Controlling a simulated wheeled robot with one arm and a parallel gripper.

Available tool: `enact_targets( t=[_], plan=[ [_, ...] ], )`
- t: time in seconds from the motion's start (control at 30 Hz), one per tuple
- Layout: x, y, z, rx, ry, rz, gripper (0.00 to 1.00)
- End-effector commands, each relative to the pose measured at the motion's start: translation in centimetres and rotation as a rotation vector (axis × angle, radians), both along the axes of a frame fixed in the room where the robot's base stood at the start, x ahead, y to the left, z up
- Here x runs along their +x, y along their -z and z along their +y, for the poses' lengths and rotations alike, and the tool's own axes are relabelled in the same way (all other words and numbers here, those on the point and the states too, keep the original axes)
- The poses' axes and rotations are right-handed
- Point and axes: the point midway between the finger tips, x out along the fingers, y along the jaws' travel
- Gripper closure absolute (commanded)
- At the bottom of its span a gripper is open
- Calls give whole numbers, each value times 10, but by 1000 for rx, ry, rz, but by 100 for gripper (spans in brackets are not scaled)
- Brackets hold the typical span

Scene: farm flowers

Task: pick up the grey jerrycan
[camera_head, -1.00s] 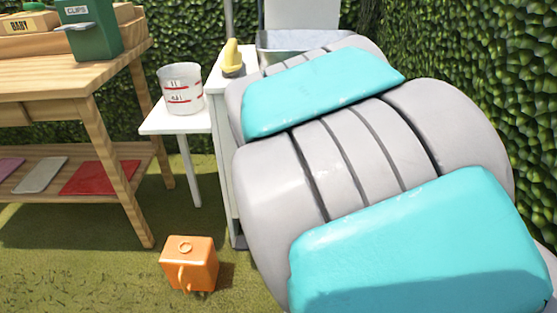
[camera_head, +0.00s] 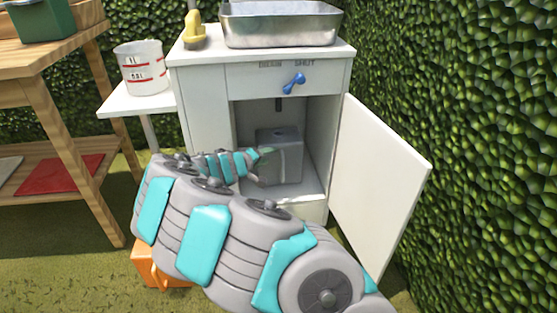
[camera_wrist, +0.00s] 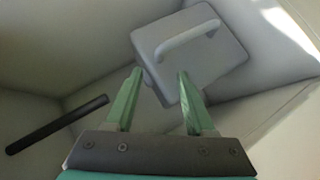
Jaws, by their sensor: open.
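The grey jerrycan (camera_head: 283,155) stands inside the open white cabinet under the sink. In the wrist view the jerrycan (camera_wrist: 190,50) shows a pale handle on its near face, and it lies just beyond my fingertips. My gripper (camera_wrist: 158,75) is open, with two green fingers apart and nothing seen between them but the lower edge of the jerrycan. In the head view my gripper (camera_head: 258,160) reaches into the cabinet at the left side of the jerrycan. I cannot tell whether a finger touches it.
The cabinet door (camera_head: 375,190) stands open to the right, near the hedge. A dark pipe (camera_wrist: 57,125) shows inside the cabinet. An orange jerrycan (camera_head: 150,265) is on the grass, partly behind my arm. A measuring bucket (camera_head: 140,70) stands on the white side shelf at left.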

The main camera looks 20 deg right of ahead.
Motion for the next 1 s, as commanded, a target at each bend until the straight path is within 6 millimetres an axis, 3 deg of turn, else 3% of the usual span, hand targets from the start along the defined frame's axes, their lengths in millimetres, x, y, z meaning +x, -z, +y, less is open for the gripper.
enact_targets(
  t=[0.6, 0.93, 1.0],
  plan=[
    [31, 28, -52, 1, 6, 0, 45],
    [35, 28, -57, 0, 3, -1, 45],
    [35, 28, -57, 0, 3, -1, 51]
  ],
)
